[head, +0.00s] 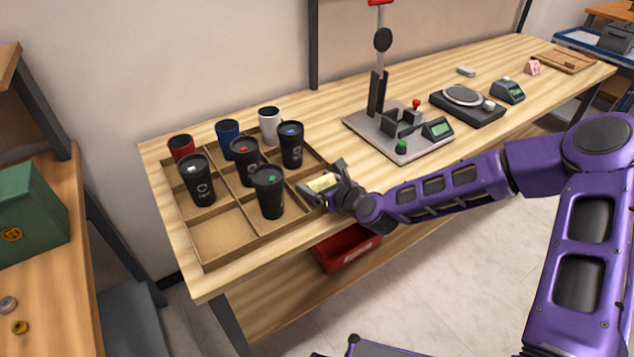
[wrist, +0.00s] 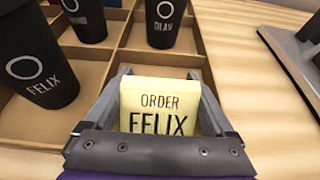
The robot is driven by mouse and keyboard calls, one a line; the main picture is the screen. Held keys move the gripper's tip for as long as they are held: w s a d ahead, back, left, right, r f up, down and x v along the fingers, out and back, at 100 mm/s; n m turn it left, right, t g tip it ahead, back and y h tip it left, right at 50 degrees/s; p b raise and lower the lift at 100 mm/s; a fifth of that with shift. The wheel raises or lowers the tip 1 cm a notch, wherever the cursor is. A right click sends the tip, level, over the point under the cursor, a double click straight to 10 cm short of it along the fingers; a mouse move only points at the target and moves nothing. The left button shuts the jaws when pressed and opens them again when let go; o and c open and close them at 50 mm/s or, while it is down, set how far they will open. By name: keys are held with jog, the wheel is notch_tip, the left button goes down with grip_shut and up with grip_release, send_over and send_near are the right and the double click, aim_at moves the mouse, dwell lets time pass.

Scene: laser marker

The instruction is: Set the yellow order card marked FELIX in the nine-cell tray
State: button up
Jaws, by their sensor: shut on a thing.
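The yellow order card (wrist: 158,103) shows the words ORDER and FELIX in the wrist view. My gripper (head: 331,182) is shut on it and holds it at the right edge of the nine-cell tray; the card (head: 322,183) is small in the head view. The nine-cell tray (head: 204,265) is a brown divided tray on the table's left end. A black cup marked FELIX (wrist: 38,62) stands in the tray, left of the card in the wrist view. That cup seems to be the front one with a green mark on its lid (head: 269,192). The gripper hides the card's lower edge.
Several other cups, black, red, blue (head: 228,140) and white (head: 270,125), stand in the tray. A marking machine (head: 400,135) with a post stands right of the tray. A red bin (head: 347,250) sits below the table edge. The front left tray cell is empty.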

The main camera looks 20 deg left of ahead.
jog(key=o, duration=1.1)
jog(key=shift+c, duration=0.2)
jog(key=shift+r+p, duration=0.25)
jog(key=shift+p, duration=0.05)
jog(key=p+v, duration=0.1)
jog(key=v, duration=1.1)
jog(key=shift+f+p, duration=0.1)
jog(key=shift+p, duration=0.25)
